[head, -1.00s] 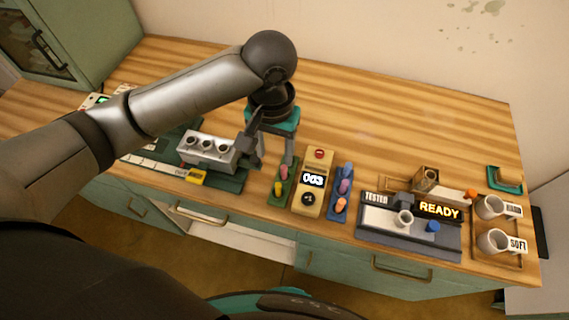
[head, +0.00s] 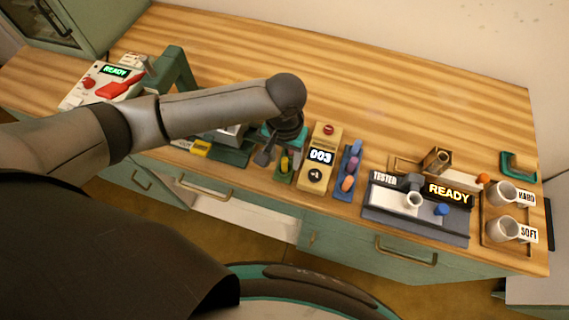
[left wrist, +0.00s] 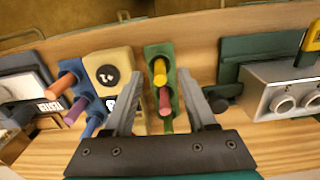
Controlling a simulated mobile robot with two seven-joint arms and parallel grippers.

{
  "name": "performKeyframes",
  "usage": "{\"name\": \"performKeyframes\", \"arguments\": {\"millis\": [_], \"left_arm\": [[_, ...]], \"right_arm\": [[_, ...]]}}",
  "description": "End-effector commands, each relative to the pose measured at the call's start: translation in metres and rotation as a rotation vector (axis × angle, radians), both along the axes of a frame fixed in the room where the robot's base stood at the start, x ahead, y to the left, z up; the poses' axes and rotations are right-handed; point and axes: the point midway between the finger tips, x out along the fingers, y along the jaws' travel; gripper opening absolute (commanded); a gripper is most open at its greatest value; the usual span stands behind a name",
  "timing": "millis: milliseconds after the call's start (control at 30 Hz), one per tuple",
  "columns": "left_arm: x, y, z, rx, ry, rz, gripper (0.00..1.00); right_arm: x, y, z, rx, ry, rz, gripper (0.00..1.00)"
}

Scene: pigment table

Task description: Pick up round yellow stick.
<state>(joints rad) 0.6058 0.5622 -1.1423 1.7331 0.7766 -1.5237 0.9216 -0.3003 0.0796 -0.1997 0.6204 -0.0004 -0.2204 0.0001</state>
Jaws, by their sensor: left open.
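The round yellow stick (head: 284,165) stands in a small green holder (head: 276,179) near the table's front edge. In the left wrist view the yellow stick (left wrist: 159,73) shows in front of a pink-red stick (left wrist: 165,101) in the same holder (left wrist: 153,52). My left gripper (head: 279,158) is over this holder in the head view and partly covers it. In the left wrist view the left gripper (left wrist: 164,84) is open, with one finger on each side of the holder and nothing held. My right gripper is in neither view.
A tan counter box (head: 322,140) reading 003 stands just right of the green holder. Beyond it are a blue holder (head: 343,189) with blue, purple and orange sticks and the grey tester (head: 380,215). A silver block (left wrist: 257,75) is on the other side. The back of the table is clear.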

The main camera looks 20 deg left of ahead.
Motion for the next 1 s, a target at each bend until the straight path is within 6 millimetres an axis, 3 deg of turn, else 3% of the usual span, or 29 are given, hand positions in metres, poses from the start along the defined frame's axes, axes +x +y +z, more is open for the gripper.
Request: {"name": "performKeyframes", "arguments": {"millis": [133, 400, 900, 1000], "left_arm": [[0.0, 0.0, -0.017, 0.001, 0.0, -0.001, 0.57], [0.0, 0.0, -0.019, 0.0, -0.001, -0.002, 0.57], [0.0, 0.0, -0.018, 0.001, -0.001, -0.001, 0.01], [0.0, 0.0, -0.018, 0.001, -0.001, -0.001, 0.0]], "right_arm": [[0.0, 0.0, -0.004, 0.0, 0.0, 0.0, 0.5], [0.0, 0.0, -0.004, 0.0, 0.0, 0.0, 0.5], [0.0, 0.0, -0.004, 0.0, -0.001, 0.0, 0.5], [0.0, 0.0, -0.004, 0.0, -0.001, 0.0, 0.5]]}}
